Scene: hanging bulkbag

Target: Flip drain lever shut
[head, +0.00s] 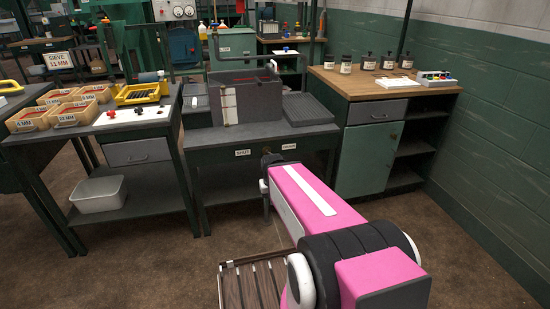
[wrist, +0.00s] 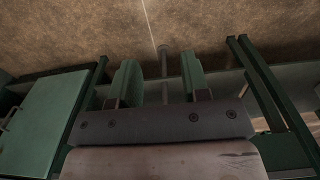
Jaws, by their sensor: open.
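My gripper (wrist: 160,76) is open in the wrist view, its two green-padded fingers apart. A thin grey rod with a rounded end (wrist: 163,56) shows in the gap between them; it looks like the drain lever, but I cannot tell whether either finger touches it. In the head view my gripper (head: 268,160) is at the front edge of the middle bench, largely hidden by my pink arm. A label reading SHUT (head: 243,152) is on the bench front to its left. Another label (head: 289,146), too small to read surely, is to its right. The lever is hidden in the head view.
A dark grey tank (head: 262,102) stands on the middle bench. A wooden-topped cabinet (head: 368,159) with jars is close on the right. A side bench with bins (head: 78,114) is on the left. A slatted wooden seat or rack (head: 252,284) is low beside my arm.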

